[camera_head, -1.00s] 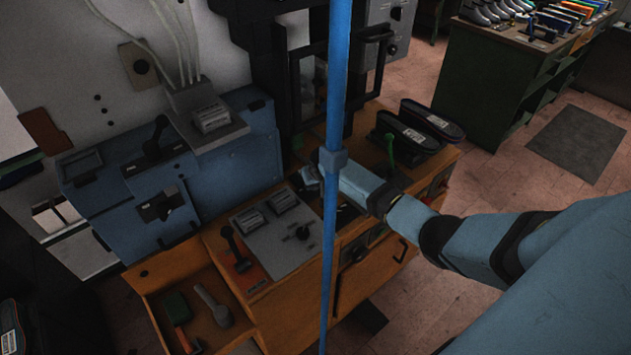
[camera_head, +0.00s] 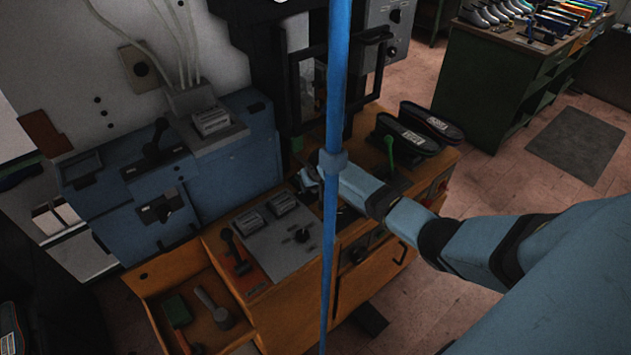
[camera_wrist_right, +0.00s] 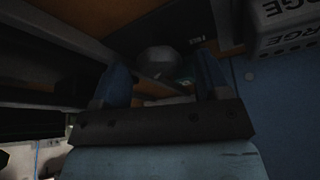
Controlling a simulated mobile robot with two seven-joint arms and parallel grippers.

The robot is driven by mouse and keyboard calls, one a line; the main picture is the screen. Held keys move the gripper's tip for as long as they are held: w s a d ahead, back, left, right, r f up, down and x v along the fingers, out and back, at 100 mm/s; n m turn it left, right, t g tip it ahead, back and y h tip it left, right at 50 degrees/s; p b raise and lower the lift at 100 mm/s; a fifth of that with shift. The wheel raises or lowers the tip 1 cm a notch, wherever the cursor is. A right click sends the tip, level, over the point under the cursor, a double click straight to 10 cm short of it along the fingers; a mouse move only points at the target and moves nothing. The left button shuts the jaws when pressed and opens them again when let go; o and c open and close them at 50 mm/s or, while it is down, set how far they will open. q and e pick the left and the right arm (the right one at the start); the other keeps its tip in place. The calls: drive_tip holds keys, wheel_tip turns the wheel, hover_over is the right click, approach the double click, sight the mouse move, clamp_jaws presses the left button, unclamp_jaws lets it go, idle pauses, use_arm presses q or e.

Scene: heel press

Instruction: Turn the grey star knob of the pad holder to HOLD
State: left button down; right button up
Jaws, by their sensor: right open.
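In the right wrist view, a grey rounded knob (camera_wrist_right: 158,60), apparently the star knob, lies beyond and between the two blue fingers of my right gripper (camera_wrist_right: 163,80). The fingers are spread apart, and I see no contact with the knob. The view is dark, so the knob's setting and any HOLD mark are not readable. In the head view my right gripper (camera_head: 311,179) is at the cabinet top, partly behind a blue upright bar. I cannot make out the star knob there. My left gripper is not in view.
The blue upright bar (camera_head: 335,120) crosses the head view. A grey panel (camera_head: 279,248) with a black knob and two labelled boxes lies nearby. A green lever (camera_head: 390,152) and dark shoe-shaped pads (camera_head: 407,137) stand right of my gripper. An open tray (camera_head: 153,282) holds tools.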

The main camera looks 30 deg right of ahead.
drive_tip(key=b+v, duration=0.1)
drive_tip(key=v, duration=1.2)
drive_tip(key=shift+r, duration=0.35)
drive_tip(key=shift+s, duration=0.1)
